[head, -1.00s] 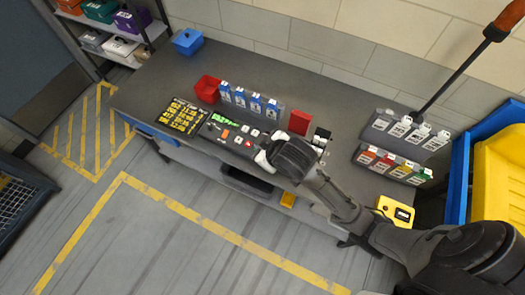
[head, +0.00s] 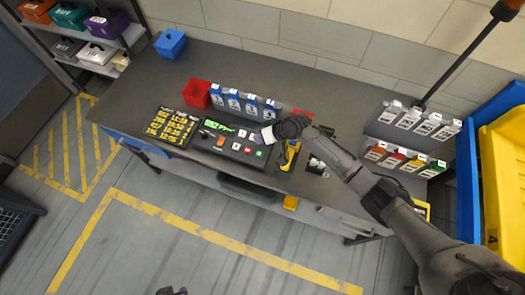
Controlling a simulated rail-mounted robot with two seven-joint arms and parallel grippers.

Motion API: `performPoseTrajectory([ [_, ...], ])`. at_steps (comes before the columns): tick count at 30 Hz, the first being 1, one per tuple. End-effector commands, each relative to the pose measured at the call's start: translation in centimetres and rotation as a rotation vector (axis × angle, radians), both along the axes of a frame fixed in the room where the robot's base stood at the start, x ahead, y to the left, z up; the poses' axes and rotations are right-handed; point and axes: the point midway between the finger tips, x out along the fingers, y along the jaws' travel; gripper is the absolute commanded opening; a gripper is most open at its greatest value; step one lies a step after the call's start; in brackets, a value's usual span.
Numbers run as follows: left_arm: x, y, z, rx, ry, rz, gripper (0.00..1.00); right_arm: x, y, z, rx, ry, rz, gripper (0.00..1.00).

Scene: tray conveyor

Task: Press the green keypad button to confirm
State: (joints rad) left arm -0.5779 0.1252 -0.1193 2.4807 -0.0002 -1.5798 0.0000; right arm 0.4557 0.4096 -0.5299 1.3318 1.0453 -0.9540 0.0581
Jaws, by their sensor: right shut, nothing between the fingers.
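The keypad panel (head: 208,144) is dark, with a green-lit screen (head: 225,127) and several small buttons, and lies on the workbench. The green button (head: 259,154) is at the panel's right end and is uncovered. My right gripper (head: 266,138) reaches in from the right, shut and empty, over the panel's upper right corner. Its tip is just above the green button in the picture; I see no contact, and its height over the panel is hard to tell. A small dark part at the bottom edge looks like my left gripper (head: 172,291), mostly cut off.
A yellow-and-black label sheet (head: 173,125) lies left of the panel. A yellow hand tool (head: 289,156) lies right of it. Blue tagged holders (head: 245,103) and a red bin (head: 196,93) stand behind. Racks of tags (head: 404,160) and a yellow bin (head: 503,170) are farther right.

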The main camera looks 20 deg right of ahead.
Motion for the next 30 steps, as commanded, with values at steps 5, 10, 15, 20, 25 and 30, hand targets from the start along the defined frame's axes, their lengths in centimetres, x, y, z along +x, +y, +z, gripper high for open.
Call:
performPoseTrajectory([
  [5, -0.2, -0.4, -0.1, -0.011, 0.006, 0.006, 0.36, 0.6, 0.1, 0.4, 0.024, -0.029, -0.027, 0.0],
  [10, -0.2, -0.4, -0.1, -0.013, 0.005, 0.007, 0.36, 0.6, 0.1, 0.5, 0.025, -0.03, -0.031, 0.0],
  [15, -0.2, -0.4, -0.1, -0.012, 0.005, 0.006, 0.36, 0.6, 0.1, 0.4, 0.024, -0.03, -0.03, 0.0],
  [20, -0.1, -0.2, -0.4, -0.005, 0.004, 0.002, 0.36, 0.6, 0.1, 0.2, 0.024, -0.03, -0.03, 0.0],
  [25, -0.1, 0.0, -1.2, 0.001, 0.003, -0.002, 0.36, 0.6, 0.1, -0.8, 0.024, -0.029, -0.03, 0.0],
  [30, -0.1, 0.0, -2.7, 0.002, 0.003, -0.002, 0.36, 0.6, 0.1, -2.4, 0.023, -0.03, -0.031, 0.0],
])
